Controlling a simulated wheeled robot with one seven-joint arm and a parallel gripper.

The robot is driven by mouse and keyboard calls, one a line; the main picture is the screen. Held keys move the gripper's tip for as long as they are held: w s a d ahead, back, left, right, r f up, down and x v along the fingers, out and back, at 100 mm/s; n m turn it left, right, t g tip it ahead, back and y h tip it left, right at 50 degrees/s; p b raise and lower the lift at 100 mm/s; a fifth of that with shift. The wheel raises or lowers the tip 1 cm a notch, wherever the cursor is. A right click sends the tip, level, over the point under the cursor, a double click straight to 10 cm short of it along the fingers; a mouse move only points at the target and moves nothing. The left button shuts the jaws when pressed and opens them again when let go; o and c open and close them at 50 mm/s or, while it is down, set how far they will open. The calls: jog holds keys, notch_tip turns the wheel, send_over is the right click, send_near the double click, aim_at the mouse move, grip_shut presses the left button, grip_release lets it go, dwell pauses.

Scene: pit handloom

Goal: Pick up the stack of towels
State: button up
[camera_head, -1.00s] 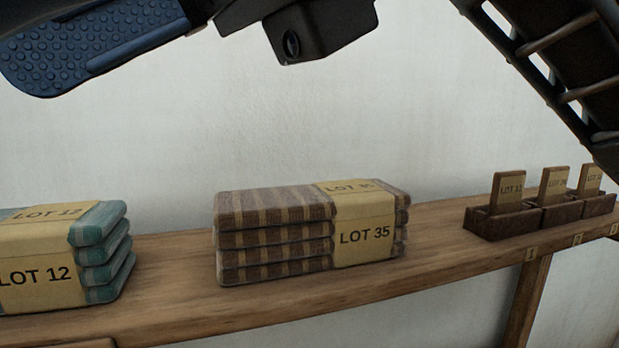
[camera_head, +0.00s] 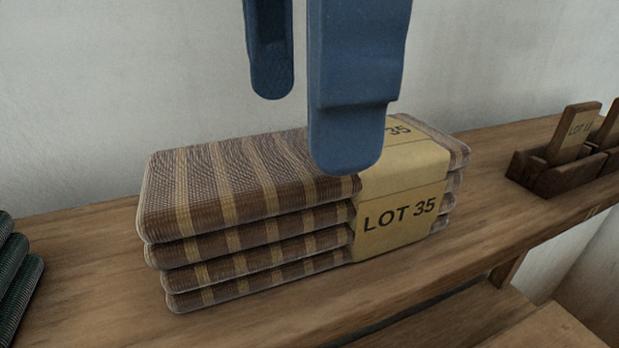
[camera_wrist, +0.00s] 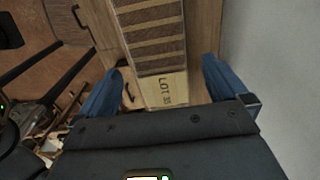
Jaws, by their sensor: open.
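A stack of brown towels with tan stripes (camera_head: 245,215) lies on the wooden shelf, wrapped near its right end by a tan paper band (camera_head: 401,208) marked LOT 35. My gripper (camera_head: 310,135) shows as two blue fingers pointing down, apart, over the right part of the stack. The nearer finger covers part of the top and band. In the wrist view the stack (camera_wrist: 155,40) and its band lie ahead between the open fingers (camera_wrist: 163,80). Nothing is held. I cannot tell whether a finger touches the stack.
The wooden shelf (camera_head: 90,300) runs along a pale wall. A dark green stack (camera_head: 18,275) shows at the left edge. Dark wooden boxes with lot tags (camera_head: 560,170) stand at the right. Bare shelf lies on both sides of the brown stack.

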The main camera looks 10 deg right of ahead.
aim_at(312, 196)
jog(key=shift+d+f+p, duration=0.2)
jog(key=shift+f+p, duration=0.15)
jog(key=shift+f, duration=1)
jog(key=shift+d+f+p, duration=0.15)
jog(key=shift+f+p, duration=0.15)
jog(key=shift+f, duration=1)
jog(key=c, duration=1)
